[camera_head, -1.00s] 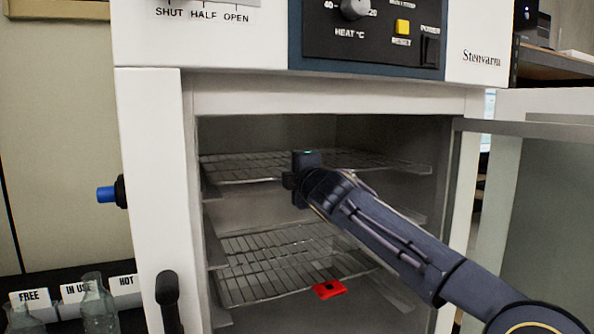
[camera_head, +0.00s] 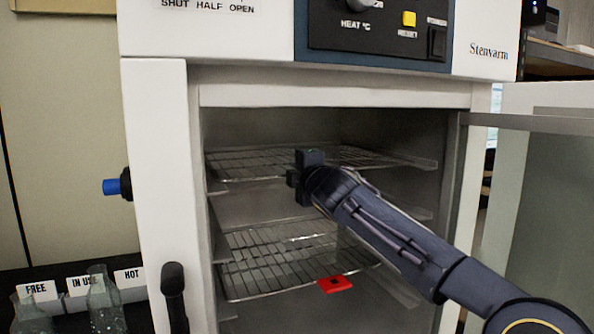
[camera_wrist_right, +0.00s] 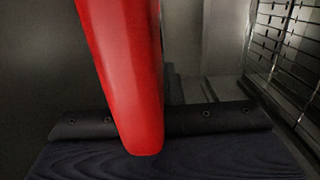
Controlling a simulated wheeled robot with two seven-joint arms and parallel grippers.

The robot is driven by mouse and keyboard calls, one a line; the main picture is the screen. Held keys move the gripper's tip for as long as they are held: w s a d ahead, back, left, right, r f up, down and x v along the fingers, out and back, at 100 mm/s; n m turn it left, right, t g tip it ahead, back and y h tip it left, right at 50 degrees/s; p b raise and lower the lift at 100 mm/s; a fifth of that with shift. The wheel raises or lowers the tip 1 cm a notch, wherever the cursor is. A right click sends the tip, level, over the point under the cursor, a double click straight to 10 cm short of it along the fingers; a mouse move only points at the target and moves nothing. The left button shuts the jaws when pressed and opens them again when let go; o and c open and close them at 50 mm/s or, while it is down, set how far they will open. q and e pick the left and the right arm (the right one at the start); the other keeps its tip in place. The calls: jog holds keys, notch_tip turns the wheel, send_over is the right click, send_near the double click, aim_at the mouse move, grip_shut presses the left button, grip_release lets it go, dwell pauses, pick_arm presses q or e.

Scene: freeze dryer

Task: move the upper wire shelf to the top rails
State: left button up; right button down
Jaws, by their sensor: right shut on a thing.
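The upper wire shelf (camera_head: 240,166) lies roughly level in the open cabinet, in the upper part of the chamber. My right gripper (camera_head: 300,178) is at the middle of its front edge, and hides that part of the edge. In the right wrist view a red tab (camera_wrist_right: 128,75) stands between the jaws, and my gripper is shut on it. The head view hides this tab behind the gripper. The left gripper is not in view.
A lower wire shelf (camera_head: 270,265) with a red tab (camera_head: 335,284) sits below. The cabinet's left wall edge (camera_head: 160,180) and the open glass door (camera_head: 540,210) flank the opening. Glass bottles (camera_head: 103,305) stand at lower left.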

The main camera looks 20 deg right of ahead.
jog(key=shift+r, duration=0.2)
jog(key=c, duration=1.5)
grip_release()
jog(key=shift+f, duration=0.1)
jog(key=shift+s, duration=0.1)
jog(key=s+b, duration=0.1)
jog(key=s, duration=0.5)
jog(key=s+d+f+m+g, duration=0.2)
jog(key=s+f+m+g, duration=0.3)
jog(key=s+f, duration=0.7)
jog(key=s+d+f+m+g, duration=0.2)
jog(key=s+f+m+g, duration=0.1)
jog(key=s+f+m, duration=0.7)
jog(key=s+a+f+m+g+y, duration=0.2)
jog(key=s+a+f+m, duration=0.15)
jog(key=s+f, duration=0.45)
jog(key=s+a+f+m+g+y, duration=0.2)
jog(key=s+a+f, duration=0.2)
jog(key=s+f, duration=0.45)
jog(key=shift+n+h, duration=0.3)
jog(key=shift+n, duration=0.05)
jog(key=r+p, duration=0.6)
jog(key=r, duration=0.1)
jog(key=r+p, duration=1.4)
jog(key=shift+w+d, duration=0.1)
jog(key=shift+d, duration=0.3)
